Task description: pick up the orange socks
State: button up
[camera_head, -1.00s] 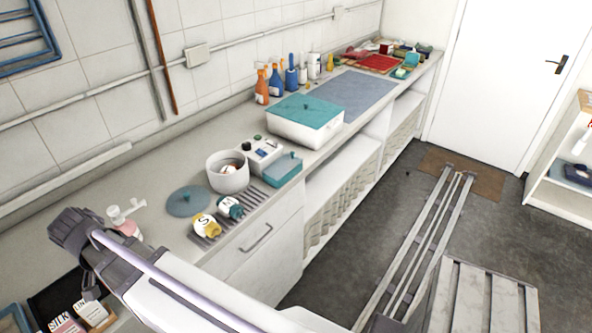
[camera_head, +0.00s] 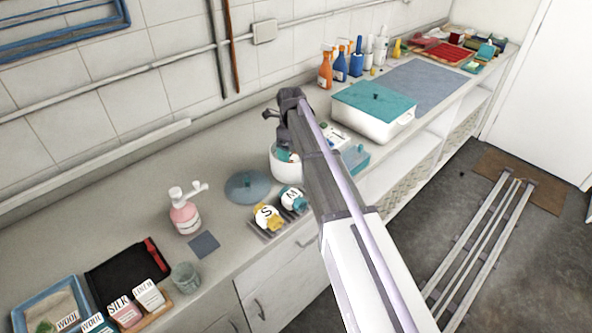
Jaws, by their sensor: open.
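I cannot clearly make out any orange socks. A white round pot (camera_head: 283,170) stands on the counter with small teal and orange-brown contents (camera_head: 292,156) showing at its rim; I cannot tell what they are. My gripper (camera_head: 284,130) hangs over the pot from the end of my arm. It is open, but its fingertips are small and hard to separate from the pot's contents. My arm hides the right side of the pot and part of the device behind it.
A white bin with teal lid (camera_head: 373,108) is to the right. A pink pump bottle (camera_head: 185,214) stands left. Bare counter lies behind the lid.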

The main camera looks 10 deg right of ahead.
aim_at(292, 157)
notch_tip(292, 157, down, 7)
jog(key=b, duration=0.5)
jog(key=shift+r, duration=0.25)
jog(key=c, duration=0.6)
jog(key=shift+o, duration=0.2)
notch_tip(292, 157, up, 10)
jog(key=p, duration=1)
jog(key=shift+r, duration=0.2)
jog(key=shift+f, duration=0.2)
